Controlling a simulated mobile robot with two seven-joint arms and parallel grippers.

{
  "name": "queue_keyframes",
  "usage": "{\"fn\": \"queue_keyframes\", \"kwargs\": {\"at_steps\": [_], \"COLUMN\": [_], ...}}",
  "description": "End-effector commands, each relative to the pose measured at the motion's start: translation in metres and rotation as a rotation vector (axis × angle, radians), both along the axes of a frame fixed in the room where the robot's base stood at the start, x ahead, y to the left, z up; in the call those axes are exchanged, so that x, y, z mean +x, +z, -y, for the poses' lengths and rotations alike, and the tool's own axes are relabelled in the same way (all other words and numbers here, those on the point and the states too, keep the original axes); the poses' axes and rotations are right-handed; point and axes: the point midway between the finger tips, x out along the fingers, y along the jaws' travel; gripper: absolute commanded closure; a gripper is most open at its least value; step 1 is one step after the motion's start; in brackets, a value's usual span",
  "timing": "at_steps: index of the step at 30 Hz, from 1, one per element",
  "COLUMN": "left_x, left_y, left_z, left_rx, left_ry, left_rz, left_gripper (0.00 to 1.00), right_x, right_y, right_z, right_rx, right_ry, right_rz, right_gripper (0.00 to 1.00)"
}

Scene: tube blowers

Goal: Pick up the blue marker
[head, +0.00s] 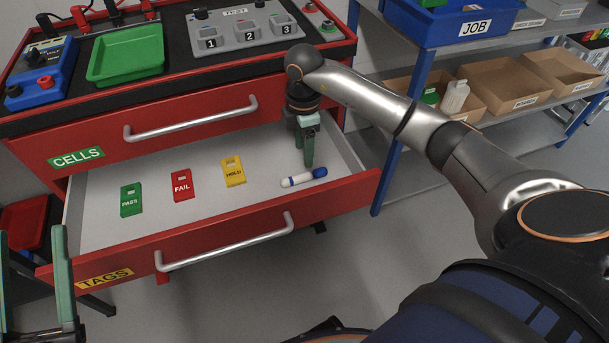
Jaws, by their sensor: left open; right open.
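The blue marker (303,178) has a white body and a blue cap at its right end. It lies on the floor of the open drawer labelled TAGS, near the drawer's right front corner. My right gripper (308,166) points down into this drawer, at or just behind the marker; I cannot tell whether it touches it. Its jaws are open but seen edge-on, with nothing visibly held. My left gripper (35,285) is at the lower left, left of the drawer, open and empty, with its fingers pointing up in the picture.
Green PASS (131,200), red FAIL (182,186) and yellow HOLD (233,171) tags lie left of the marker. The drawer front (220,240) and handle bound the near side. The CELLS drawer (170,129) above is shut. A blue-framed shelf (392,150) stands at right.

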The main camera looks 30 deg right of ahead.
Motion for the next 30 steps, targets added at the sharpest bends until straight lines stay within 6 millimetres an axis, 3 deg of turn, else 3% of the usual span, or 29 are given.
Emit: {"fn": "queue_keyframes", "kwargs": {"at_steps": [3, 9, 17, 23, 30], "left_x": [-0.013, -0.026, -0.04, -0.038, -0.038], "left_y": [0.018, 0.034, 0.041, 0.028, 0.029], "left_z": [0.002, 0.004, 0.007, 0.007, 0.007], "left_rx": [0.002, 0.004, 0.003, -0.01, -0.012], "left_ry": [-0.019, -0.036, -0.057, -0.068, -0.07], "left_rz": [0.099, 0.183, 0.261, 0.243, 0.239], "left_gripper": [0.45, 0.45, 0.45, 0.45, 0.45], "right_x": [0.0, 0.0, -0.004, -0.005, -0.005], "right_y": [-0.017, -0.027, -0.05, -0.078, -0.08], "right_z": [0.0, 0.0, 0.0, -0.001, 0.0], "right_rx": [0.001, 0.001, 0.002, 0.002, 0.003], "right_ry": [0.001, 0.002, 0.002, 0.002, 0.003], "right_rz": [-0.001, 0.001, -0.003, -0.001, 0.002], "right_gripper": [0.38, 0.38, 0.38, 0.38, 0.38]}}
